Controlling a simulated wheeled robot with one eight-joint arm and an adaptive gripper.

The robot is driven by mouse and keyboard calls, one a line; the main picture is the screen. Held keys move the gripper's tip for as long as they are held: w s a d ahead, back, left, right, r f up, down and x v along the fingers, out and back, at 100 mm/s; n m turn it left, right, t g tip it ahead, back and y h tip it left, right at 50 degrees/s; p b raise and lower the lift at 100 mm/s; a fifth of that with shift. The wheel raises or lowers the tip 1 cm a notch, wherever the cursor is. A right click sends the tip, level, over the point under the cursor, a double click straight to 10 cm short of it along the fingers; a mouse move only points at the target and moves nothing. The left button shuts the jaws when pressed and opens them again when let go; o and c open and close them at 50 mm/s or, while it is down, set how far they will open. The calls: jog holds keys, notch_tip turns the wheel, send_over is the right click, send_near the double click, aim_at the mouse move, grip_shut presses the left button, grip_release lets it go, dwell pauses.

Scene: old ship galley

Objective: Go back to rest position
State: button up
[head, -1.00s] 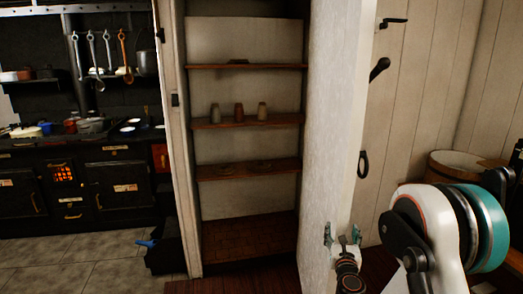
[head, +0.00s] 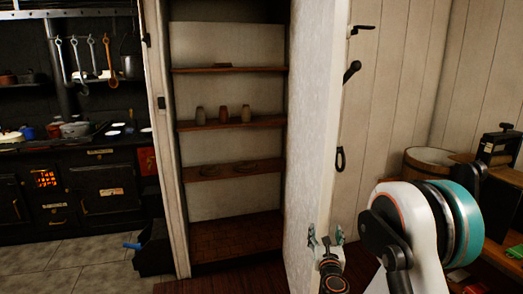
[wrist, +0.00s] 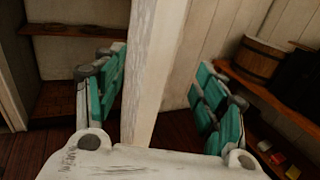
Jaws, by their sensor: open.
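My gripper (head: 326,238) is at the lower middle of the head view, by the edge of the open white cupboard door (head: 310,130). In the wrist view my gripper (wrist: 165,95) is open, with one teal finger on each side of the door's edge (wrist: 155,70). The fingers look apart from the door, though contact near the palm cannot be told. The cupboard (head: 228,45) stands open to the left of the door.
Cupboard shelves (head: 228,123) hold several small cups and plates. A black stove (head: 100,190) with pots stands at the left. A wooden bucket (head: 425,165) sits on a bench at the right, also in the wrist view (wrist: 255,60).

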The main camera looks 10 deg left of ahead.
jog(key=s+d+r+m+g+h, duration=0.5)
jog(key=s+d+r+m, duration=0.7)
jog(key=d+r+m, duration=0.55)
jog(key=s+a+f+m+g+y, duration=0.1)
jog(key=s+f+m+g, duration=0.1)
jog(key=s+m, duration=0.4)
jog(key=s+a+f+m+g+y, duration=0.1)
jog(key=s+m, duration=0.5)
jog(key=s, duration=0.8)
jog(key=s+a+f+m+g+y, duration=0.1)
jog(key=s+f+m+g+y, duration=0.1)
jog(key=s+m, duration=0.5)
jog(key=s+g, duration=0.1)
jog(key=s, duration=0.2)
jog(key=shift+s+a+f, duration=0.2)
jog(key=shift+a+f, duration=0.05)
jog(key=shift+f, duration=0.1)
